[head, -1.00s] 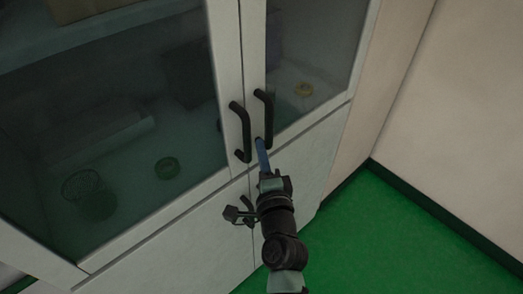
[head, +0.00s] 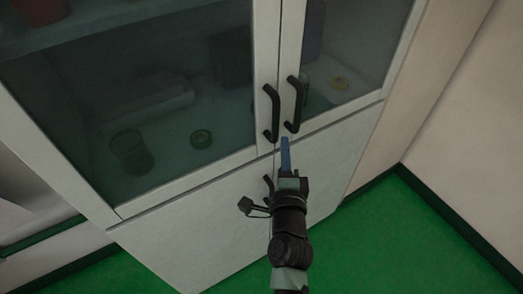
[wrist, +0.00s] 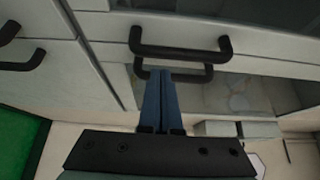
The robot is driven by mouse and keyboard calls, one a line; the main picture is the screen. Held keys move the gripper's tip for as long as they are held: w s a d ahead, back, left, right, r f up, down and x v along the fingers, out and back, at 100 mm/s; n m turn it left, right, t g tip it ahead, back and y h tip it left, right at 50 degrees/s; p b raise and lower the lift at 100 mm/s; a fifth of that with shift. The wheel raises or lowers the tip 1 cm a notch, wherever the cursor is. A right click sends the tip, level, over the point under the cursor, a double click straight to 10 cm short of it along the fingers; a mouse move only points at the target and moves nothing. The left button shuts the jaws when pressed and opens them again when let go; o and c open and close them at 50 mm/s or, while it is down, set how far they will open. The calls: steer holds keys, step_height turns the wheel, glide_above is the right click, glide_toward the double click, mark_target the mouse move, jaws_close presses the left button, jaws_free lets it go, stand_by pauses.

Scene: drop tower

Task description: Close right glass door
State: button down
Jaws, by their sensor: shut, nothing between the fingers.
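The right glass door (head: 350,60) has a white frame and a black bar handle (head: 293,104). It appears flush with the left glass door (head: 170,110), whose black handle (head: 271,112) stands beside it. My gripper (head: 285,140) has blue fingers pressed together with nothing between them. Its tips are just below the right door's handle in the head view. In the wrist view the shut fingers (wrist: 161,75) reach up to a black handle (wrist: 180,72), with another handle (wrist: 180,45) above it. I cannot tell whether the fingertips touch the door.
Lower white cabinet doors (head: 210,220) lie below, with a dark handle partly behind my arm. A wall (head: 470,120) stands at the right. Green floor (head: 400,240) is clear at the lower right.

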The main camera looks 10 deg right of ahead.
steer(key=a+p, duration=0.5)
steer(key=a, duration=0.1)
steer(key=shift+w+a+f+p, duration=0.2)
steer(key=shift+w+a+p, duration=0.05)
steer(key=shift+a+p, duration=0.15)
